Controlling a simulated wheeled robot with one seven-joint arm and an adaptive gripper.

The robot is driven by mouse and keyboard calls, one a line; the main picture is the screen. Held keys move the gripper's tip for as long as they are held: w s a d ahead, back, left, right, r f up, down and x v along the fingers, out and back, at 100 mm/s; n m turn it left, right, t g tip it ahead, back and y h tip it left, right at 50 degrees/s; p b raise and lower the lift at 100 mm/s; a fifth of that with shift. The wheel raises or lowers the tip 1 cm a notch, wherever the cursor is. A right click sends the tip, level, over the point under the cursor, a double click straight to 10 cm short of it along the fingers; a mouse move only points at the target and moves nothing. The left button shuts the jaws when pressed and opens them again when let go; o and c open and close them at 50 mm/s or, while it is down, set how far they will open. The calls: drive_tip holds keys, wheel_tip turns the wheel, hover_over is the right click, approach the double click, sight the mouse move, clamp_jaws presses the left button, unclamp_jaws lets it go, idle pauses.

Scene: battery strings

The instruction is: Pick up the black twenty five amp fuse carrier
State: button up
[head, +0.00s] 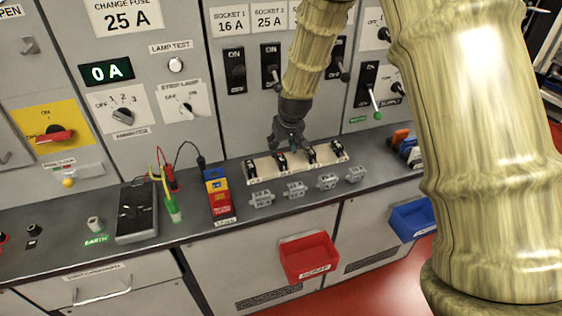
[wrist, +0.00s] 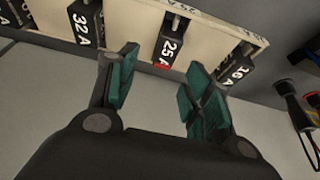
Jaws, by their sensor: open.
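The black 25 A fuse carrier (wrist: 170,46) hangs in a cream rack (wrist: 137,20) in the wrist view, with white lettering and a red lower end. It shows just beyond and between my open fingertips (wrist: 161,82), which have teal pads and hold nothing. A black 32 A carrier (wrist: 86,22) is to its left, and another black carrier (wrist: 236,69) to its right. In the head view, my gripper (head: 288,138) is above the rack (head: 296,162) on the bench. The carrier with red there (head: 281,160) is just below my gripper, partly hard to make out.
Several grey fuse holders (head: 295,190) lie in a row in front of the rack. A red and yellow block (head: 218,193) stands to the left. A red bin (head: 308,257) and a blue bin (head: 411,219) hang below the bench edge. The switch panel (head: 240,115) rises behind.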

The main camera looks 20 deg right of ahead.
sight(280, 155)
drive_tip(key=x, duration=0.1)
drive_tip(key=p+x, duration=0.1)
drive_tip(key=shift+a+f, duration=0.25)
drive_tip(key=shift+f, duration=0.15)
drive_tip(key=shift+p+x, duration=0.3)
drive_tip(key=shift+x, duration=0.65)
drive_tip(key=shift+d, duration=0.1)
clamp_jaws()
